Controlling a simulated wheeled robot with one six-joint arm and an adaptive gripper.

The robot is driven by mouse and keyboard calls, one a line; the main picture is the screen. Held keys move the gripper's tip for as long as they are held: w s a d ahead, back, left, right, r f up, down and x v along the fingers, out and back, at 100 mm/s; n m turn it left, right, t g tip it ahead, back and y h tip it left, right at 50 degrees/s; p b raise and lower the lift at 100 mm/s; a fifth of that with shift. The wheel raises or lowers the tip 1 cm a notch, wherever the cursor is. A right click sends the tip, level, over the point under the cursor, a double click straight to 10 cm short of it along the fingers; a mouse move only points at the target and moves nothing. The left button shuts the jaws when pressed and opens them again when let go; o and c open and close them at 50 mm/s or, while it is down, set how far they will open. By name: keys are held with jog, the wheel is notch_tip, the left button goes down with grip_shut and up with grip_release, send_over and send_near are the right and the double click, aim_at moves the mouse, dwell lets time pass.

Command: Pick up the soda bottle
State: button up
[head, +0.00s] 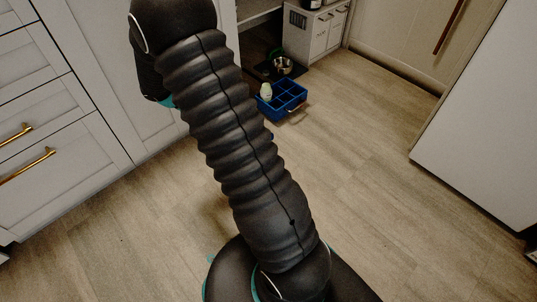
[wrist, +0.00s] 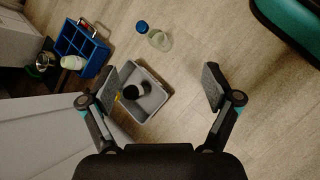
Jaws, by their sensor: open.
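A translucent pale-green bottle with a blue cap (wrist: 159,40), which looks like the soda bottle, is on the wood floor at the top middle of the wrist view. I cannot tell whether it stands or lies. It does not show in the head view. My gripper (wrist: 163,82) is open, with its fingers wide apart and nothing between the pads. The bottle appears beyond the fingertips, apart from both. In the head view my arm hides the gripper.
A grey bin (wrist: 157,99) holding a dark and white object is partly behind the left finger. A blue divided crate (head: 291,106) with a pale bottle (head: 266,92) stands near a metal bowl (head: 282,66). White cabinets (head: 70,90) line the left. Floor at right is clear.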

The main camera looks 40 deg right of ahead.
jog(key=w+d+f+n+g+h+b, duration=0.1)
jog(key=d+f+n+h, duration=0.2)
jog(key=f, duration=1)
jog(key=w+d+f+n+h+b, duration=0.1)
jog(key=d+f+n+h, duration=0.15)
jog(key=f, duration=1.05)
jog(key=shift+n+y, duration=0.25)
jog(key=shift+n, duration=0.1)
jog(key=b+x, duration=0.1)
jog(key=x, duration=1.3)
jog(key=shift+w, duration=0.15)
jog(key=shift+c, duration=0.2)
jog(key=c, duration=1.4)
